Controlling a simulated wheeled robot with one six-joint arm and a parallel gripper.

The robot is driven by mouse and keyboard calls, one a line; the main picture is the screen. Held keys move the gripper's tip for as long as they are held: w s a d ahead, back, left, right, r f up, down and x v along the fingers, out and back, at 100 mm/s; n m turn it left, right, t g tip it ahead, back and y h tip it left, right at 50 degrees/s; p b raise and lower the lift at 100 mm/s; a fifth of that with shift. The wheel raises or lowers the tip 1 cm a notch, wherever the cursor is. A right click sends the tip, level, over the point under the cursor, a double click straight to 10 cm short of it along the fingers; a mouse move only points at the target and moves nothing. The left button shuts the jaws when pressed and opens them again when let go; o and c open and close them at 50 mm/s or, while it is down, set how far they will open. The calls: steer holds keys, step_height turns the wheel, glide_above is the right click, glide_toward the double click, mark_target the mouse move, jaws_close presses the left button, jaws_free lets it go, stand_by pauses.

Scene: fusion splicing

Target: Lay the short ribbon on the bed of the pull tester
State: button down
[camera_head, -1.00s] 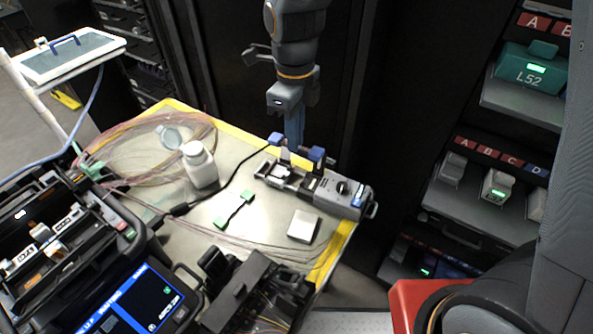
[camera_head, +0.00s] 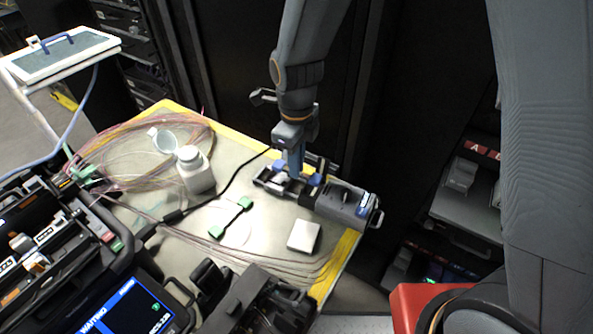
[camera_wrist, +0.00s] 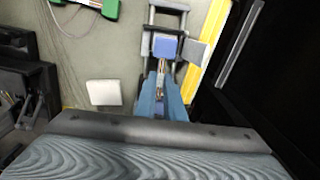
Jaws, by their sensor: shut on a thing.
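My gripper (camera_head: 294,173) points down at the pull tester (camera_head: 340,201), between its blue clamp parts. In the wrist view its two blue fingers (camera_wrist: 162,100) are closed on a thin, colour-striped strip, which looks like the short ribbon (camera_wrist: 161,80). The strip runs lengthwise over the tester's bed, toward a blue clamp block (camera_wrist: 166,47). The fingers hide part of the strip and bed. I cannot tell whether the strip touches the bed.
A green-ended dark piece (camera_head: 232,217) lies left of the tester. A white block (camera_head: 303,236) sits in front. A white bottle (camera_head: 195,172) and coiled fibres (camera_head: 120,155) are on the left. The table's yellow edge (camera_head: 343,250) is close on the right.

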steer(key=shift+f, duration=1.4)
steer(key=shift+f, duration=0.45)
steer(key=c, duration=1.9)
jaws_free()
steer(key=shift+o, duration=0.2)
step_height(320, 180, up, 13)
steer(key=b, duration=0.2)
steer(key=s+d+f+n, duration=0.1)
steer(key=s+d+n, duration=0.3)
steer(key=d+n, duration=0.7)
steer(key=s+d+f+n, duration=0.2)
steer(key=s+d+n, duration=0.2)
steer(key=d+n, duration=0.6)
steer(key=shift+d+n+t, duration=0.35)
steer(key=shift+n+t, duration=0.05)
steer(key=shift+n, duration=0.5)
